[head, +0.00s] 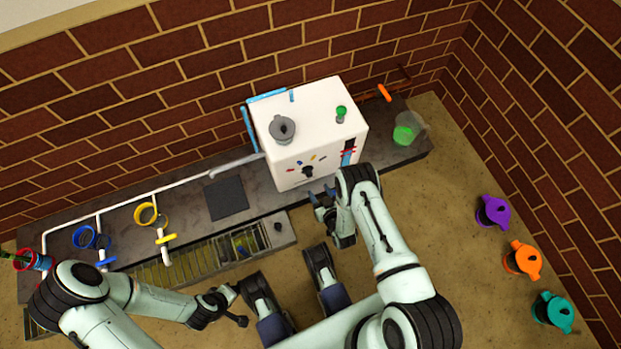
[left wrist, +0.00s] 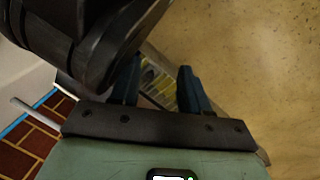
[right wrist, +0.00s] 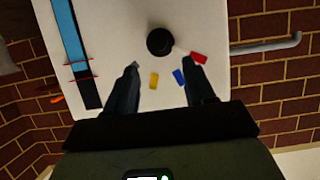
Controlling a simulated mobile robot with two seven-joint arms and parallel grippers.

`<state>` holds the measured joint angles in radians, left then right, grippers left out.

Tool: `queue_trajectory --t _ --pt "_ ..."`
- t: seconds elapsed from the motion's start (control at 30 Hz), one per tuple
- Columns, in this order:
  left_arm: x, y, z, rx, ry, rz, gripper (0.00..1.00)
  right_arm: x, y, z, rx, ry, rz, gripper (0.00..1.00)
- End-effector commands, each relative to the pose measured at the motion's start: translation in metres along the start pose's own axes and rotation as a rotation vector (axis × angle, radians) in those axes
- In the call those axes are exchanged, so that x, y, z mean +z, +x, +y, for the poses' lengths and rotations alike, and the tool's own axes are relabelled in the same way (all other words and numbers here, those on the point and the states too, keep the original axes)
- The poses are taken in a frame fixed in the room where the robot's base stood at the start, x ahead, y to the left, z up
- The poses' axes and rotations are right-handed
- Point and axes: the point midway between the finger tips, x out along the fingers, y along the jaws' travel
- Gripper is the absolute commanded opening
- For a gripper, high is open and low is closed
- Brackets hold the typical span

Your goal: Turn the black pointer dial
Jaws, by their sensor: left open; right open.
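The black dial (head: 308,171) is on the front face of the white box machine (head: 315,112). In the right wrist view the dial (right wrist: 160,41) looks like a round black knob; which way its pointer faces is not clear. Red (right wrist: 198,57), blue (right wrist: 179,77) and yellow (right wrist: 154,80) marks lie around it. My right gripper (head: 322,199) is open and empty in front of the machine. Its fingers (right wrist: 161,72) point at the panel on either side of the dial's line, apart from it.
A blue-and-black strip (right wrist: 72,45) with red sliders is on the same panel. A grey lidded knob (head: 282,129) and a green knob (head: 341,113) are on the machine's top. Purple (head: 493,212), orange (head: 522,260) and teal (head: 553,312) pitchers stand at the right.

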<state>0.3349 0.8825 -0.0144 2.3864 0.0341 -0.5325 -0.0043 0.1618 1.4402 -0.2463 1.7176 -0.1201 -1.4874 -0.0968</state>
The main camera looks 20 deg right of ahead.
Motion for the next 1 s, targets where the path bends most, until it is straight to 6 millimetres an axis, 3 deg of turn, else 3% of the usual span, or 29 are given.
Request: queue_trajectory --t 0.03,0.2,0.4,0.6,0.87,1.0 --pt "0.008 0.01 -0.007 -0.013 -0.008 -0.029 0.46 0.001 0.015 0.0 0.0 0.0 0.005 0.54" --pt "0.033 0.025 -0.027 -0.051 -0.033 -0.113 0.46 0.002 0.05 0.0 0.0 0.0 0.003 0.54" --pt "0.055 0.033 -0.043 -0.083 -0.055 -0.186 0.46 0.001 0.079 0.0 0.0 0.0 0.001 0.54" --pt "0.064 0.035 -0.049 -0.095 -0.064 -0.216 0.46 0.0 0.09 0.0 0.001 0.001 -0.001 0.54" --pt "0.064 0.034 -0.049 -0.096 -0.064 -0.219 0.46 0.0 0.09 0.0 0.001 0.001 -0.002 0.54" --pt "0.064 0.034 -0.049 -0.096 -0.064 -0.218 0.46 0.0 0.09 0.0 0.001 0.001 -0.002 0.08"
